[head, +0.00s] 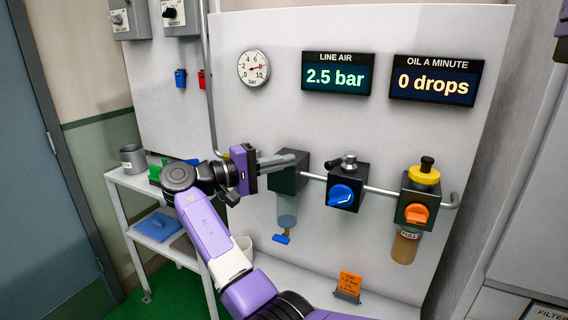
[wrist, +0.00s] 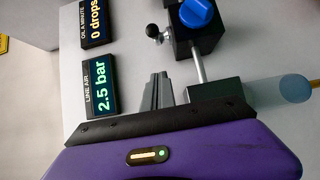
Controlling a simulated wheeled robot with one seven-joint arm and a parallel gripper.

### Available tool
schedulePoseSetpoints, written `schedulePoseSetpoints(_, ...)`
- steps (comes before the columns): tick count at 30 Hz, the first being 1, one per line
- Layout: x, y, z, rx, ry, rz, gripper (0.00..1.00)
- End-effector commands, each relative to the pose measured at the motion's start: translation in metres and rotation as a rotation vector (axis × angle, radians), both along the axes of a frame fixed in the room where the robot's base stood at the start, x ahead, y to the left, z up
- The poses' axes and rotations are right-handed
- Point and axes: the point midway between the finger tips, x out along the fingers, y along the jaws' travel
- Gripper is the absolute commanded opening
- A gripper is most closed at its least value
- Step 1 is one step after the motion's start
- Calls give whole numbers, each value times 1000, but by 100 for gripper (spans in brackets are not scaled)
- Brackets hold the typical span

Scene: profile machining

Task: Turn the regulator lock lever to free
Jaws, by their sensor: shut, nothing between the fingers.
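The regulator is the middle black block (head: 357,176) with a blue knob (head: 341,195) on its front. Its lock lever (head: 348,160) is a small metal arm on top, with a black ball end at the left. In the wrist view the lever's black ball (wrist: 152,31) and the blue knob (wrist: 197,12) show near the top. My gripper (head: 300,157) is shut and empty, its grey fingers pointing right, just left of the lever ball in the head view. In the wrist view the fingers (wrist: 158,76) point toward the lever, apart from it.
The left filter block (head: 287,182) with a clear bowl stands close to my fingers. A pipe joins it to the regulator and the oiler (head: 418,190) at right. The line air display (head: 337,74) reads 2.5 bar; the oil display (head: 436,81) reads 0 drops. An orange card (head: 350,284) stands below.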

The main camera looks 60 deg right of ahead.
Motion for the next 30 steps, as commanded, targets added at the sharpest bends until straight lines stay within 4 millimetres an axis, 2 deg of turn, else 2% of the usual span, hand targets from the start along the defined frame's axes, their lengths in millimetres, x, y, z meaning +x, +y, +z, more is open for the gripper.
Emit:
schedulePoseSetpoints(10,-38,-60,1,2,0,-3,0)
schedulePoseSetpoints(19,-68,-49,0,1,0,2,0)
schedulePoseSetpoints(30,-74,-46,-1,1,0,2,0)
